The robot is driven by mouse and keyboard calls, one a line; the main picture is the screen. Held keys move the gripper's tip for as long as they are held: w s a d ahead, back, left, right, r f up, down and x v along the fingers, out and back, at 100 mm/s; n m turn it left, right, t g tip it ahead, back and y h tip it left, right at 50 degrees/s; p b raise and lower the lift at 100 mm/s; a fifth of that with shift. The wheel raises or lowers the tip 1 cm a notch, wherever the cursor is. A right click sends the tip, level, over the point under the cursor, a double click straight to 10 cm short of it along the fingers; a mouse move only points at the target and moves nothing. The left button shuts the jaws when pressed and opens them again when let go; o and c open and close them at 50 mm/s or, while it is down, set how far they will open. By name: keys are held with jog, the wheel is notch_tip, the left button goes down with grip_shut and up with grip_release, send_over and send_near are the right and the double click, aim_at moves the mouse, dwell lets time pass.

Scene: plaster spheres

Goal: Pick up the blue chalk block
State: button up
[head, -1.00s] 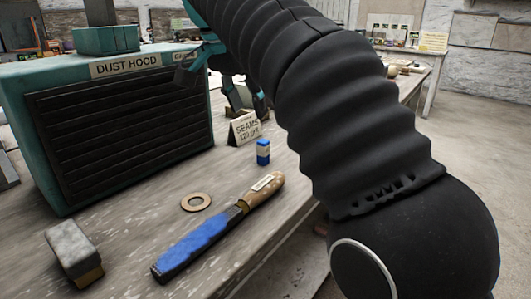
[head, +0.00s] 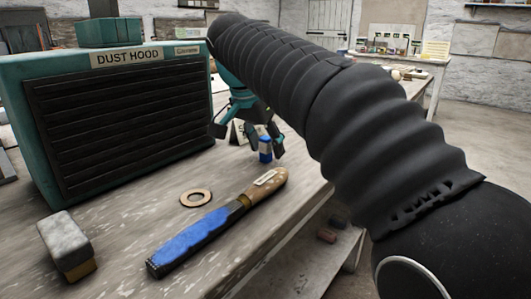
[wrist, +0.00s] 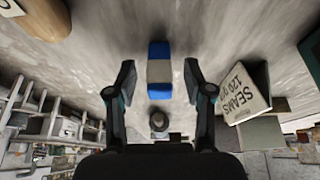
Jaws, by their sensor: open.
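The blue chalk block (head: 265,152) stands on the bench near its right edge, blue with a pale band around its middle. In the wrist view the chalk block (wrist: 159,72) lies between the two fingers, with a gap on each side. My gripper (head: 262,146) is open around it, coming in from above and behind. In the wrist view my gripper (wrist: 158,82) shows both fingertips apart and touching nothing.
The "SEAMS" card (wrist: 243,92) stands close beside one finger. The dust hood (head: 122,110) stands at left.

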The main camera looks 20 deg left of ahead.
grip_shut()
jog(key=shift+r, duration=0.15)
